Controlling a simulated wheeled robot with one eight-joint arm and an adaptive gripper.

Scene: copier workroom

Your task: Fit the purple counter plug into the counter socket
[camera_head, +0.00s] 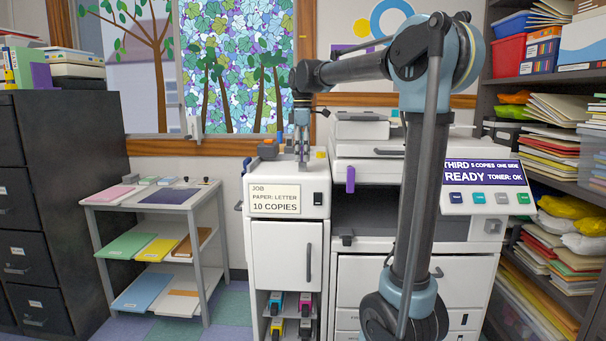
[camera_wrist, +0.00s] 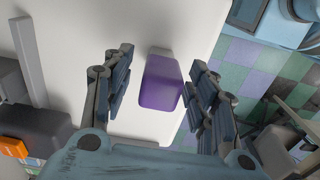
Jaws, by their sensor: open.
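The purple counter plug (camera_wrist: 160,82) shows in the wrist view as a small purple block on a white top. It lies between the two spread fingers of my gripper (camera_wrist: 158,88), with a gap on each side. In the head view my gripper (camera_head: 302,140) points down just above the top of the white cabinet (camera_head: 261,212). The plug cannot be made out there, and my fingers may hide it. I cannot clearly identify the counter socket in either view.
A dark grey block with an orange part (camera_head: 268,149) sits on the cabinet top, left of my gripper. The copier (camera_head: 375,158) stands close on the right, with a purple handle (camera_head: 350,180) on its side. A low side table (camera_head: 150,205) with coloured paper stands left.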

